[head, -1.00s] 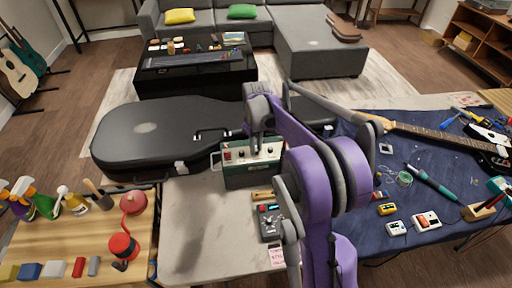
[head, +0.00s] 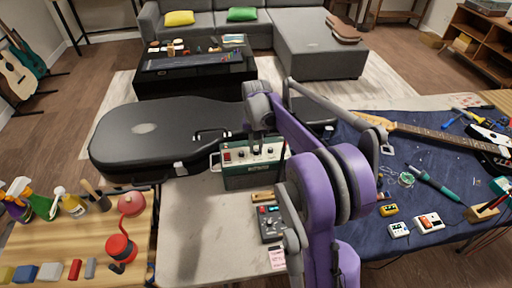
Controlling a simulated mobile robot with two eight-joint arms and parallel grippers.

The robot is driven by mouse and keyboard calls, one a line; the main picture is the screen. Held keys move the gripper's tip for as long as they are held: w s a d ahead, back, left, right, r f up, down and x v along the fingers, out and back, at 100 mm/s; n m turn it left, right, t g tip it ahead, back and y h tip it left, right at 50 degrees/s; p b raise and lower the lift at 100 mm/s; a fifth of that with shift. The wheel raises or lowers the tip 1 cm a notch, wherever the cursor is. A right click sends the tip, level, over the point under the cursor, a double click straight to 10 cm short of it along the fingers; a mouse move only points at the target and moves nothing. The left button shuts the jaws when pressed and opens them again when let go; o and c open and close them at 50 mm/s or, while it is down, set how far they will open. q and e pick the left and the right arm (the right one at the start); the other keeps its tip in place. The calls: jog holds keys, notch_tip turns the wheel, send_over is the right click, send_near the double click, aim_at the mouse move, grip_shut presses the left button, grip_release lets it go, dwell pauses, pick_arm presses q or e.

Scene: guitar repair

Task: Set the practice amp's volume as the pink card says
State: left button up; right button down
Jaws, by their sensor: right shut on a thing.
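The practice amp (head: 246,172) is a dark green box with a light control panel on top, bearing a red switch and several dark knobs. It stands at the back of the pale table. My right gripper (head: 264,146) reaches down over the panel and is shut on a knob at its middle; the wrist hides much of the contact. The pink card (head: 278,258) lies at the table's front edge, partly beside my purple arm, and its writing is too small to read. My left gripper is not in view.
A grey multi-knob pedal (head: 270,224) and a small wooden block (head: 262,196) lie before the amp. A black guitar case (head: 160,135) is at left. A guitar (head: 430,133) and small pedals lie on the blue mat at right. Bare tabletop (head: 195,225) is left of the pedal.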

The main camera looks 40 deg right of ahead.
aim_at(256, 150)
jog(key=shift+m, duration=0.3)
jog(key=c, duration=0.8)
grip_release()
jog(key=shift+o, duration=0.2)
notch_tip(256, 150, up, 11)
jog(key=shift+f, duration=0.1)
